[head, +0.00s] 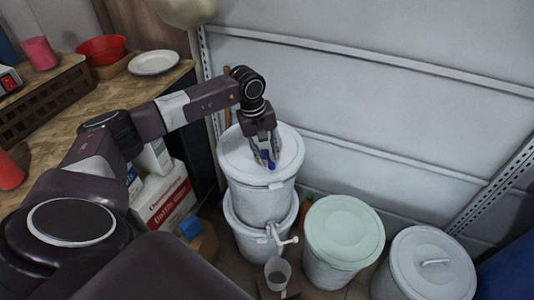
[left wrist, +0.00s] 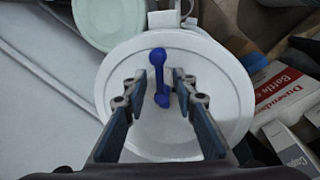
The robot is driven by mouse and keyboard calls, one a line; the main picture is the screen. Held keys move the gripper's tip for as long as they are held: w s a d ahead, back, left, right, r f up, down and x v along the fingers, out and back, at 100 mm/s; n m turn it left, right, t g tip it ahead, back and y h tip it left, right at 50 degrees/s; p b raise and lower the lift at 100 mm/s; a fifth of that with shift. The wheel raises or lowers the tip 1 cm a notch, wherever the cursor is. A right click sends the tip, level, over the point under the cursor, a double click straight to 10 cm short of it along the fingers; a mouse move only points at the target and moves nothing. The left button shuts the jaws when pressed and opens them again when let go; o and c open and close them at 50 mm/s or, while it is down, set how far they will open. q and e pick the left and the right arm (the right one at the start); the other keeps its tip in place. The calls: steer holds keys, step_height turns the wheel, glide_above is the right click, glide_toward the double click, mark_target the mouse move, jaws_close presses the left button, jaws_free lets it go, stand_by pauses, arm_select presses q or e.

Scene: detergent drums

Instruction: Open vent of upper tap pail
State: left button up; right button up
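The upper tap pail (head: 258,203) is white with a white lid (head: 238,152) and stands stacked on a lower white pail (head: 245,241). The blue vent (left wrist: 158,72) on the lid is a bar with rounded ends; it also shows in the head view (head: 267,160), partly hidden by the fingers. My left gripper (left wrist: 157,88) is open just over the lid, with one finger on each side of the vent. Gaps show between the fingers and the vent in the left wrist view. My right gripper is not in view.
A white tap (head: 278,237) sticks out from the lower pail above a cup (head: 277,272). A green-lidded pail (head: 343,232) and a white-lidded pail (head: 432,265) stand to the right. A wooden table (head: 60,135) and boxes (head: 165,198) are left; a white wall is behind.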

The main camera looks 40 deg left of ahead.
mark_target(260, 168)
arm_select(q)
step_height(260, 168, up, 12)
steer(key=s+a, duration=0.1)
steer(key=shift+s+a, duration=0.2)
steer(key=shift+s, duration=0.2)
steer(key=shift+f, duration=0.1)
